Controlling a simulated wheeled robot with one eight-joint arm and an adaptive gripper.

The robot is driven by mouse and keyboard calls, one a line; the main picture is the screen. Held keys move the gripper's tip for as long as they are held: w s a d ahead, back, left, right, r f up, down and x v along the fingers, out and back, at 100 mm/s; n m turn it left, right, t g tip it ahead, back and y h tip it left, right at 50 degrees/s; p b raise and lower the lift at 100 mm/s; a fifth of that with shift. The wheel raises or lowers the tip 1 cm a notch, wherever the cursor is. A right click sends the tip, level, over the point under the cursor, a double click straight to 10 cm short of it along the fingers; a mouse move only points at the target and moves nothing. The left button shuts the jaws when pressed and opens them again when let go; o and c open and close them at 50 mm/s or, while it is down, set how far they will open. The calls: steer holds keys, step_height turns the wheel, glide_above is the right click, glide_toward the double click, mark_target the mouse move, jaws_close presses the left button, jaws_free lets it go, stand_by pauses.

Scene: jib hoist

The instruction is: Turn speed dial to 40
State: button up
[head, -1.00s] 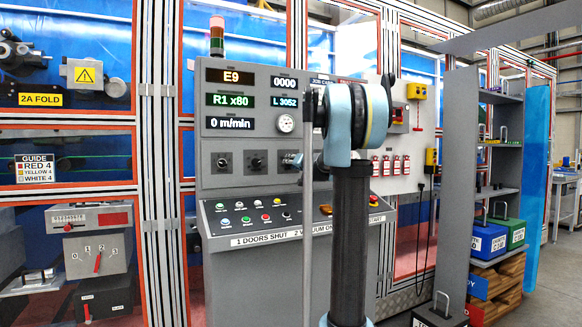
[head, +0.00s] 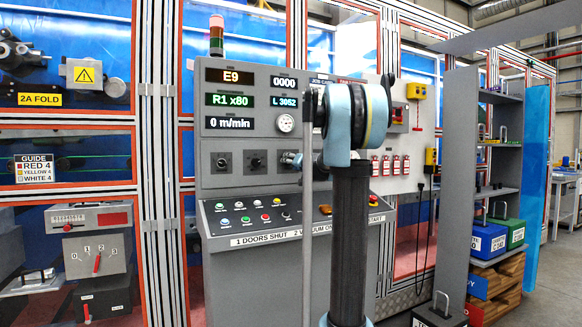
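The grey control panel (head: 275,185) stands in the middle of the head view. A row of dark rotary dials is set below its displays: a left dial (head: 222,162), a middle dial (head: 256,161) and a third spot at the right, partly covered. Their labels are too small to read, so I cannot tell which is the speed dial. The speed display (head: 231,124) reads 0 m/min. What looks like my gripper (head: 291,160) is in front of the right end of the dial row. My arm hides much of it; I cannot tell its opening or any contact.
Several push buttons (head: 251,219) line the sloped desk below the dials. Displays above read E9 and R1 x80, with a round gauge (head: 284,123) beside them. Grey shelving (head: 461,180) with blue and green boxes stands at the right. A lever box (head: 97,254) is at the lower left.

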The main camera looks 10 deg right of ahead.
steer(key=v, duration=1.2)
steer(key=s+a+f+n+g+y, duration=0.15)
steer(key=s+a+f+g, duration=0.35)
steer(key=s+f, duration=0.5)
steer(key=s+a+f+n+g, duration=0.3)
steer(key=s+a+f, duration=0.5)
steer(key=s+f, duration=0.25)
steer(key=s+d+f+m+g+h, duration=0.1)
steer(key=s+d+f+g+h, duration=0.2)
steer(key=s+f, duration=0.8)
steer(key=s+d+f+m+g+h, duration=0.1)
steer(key=s+d+f+g+h, duration=0.3)
steer(key=s+f, duration=0.7)
steer(key=s+d, duration=0.2)
steer(key=s, duration=0.1)
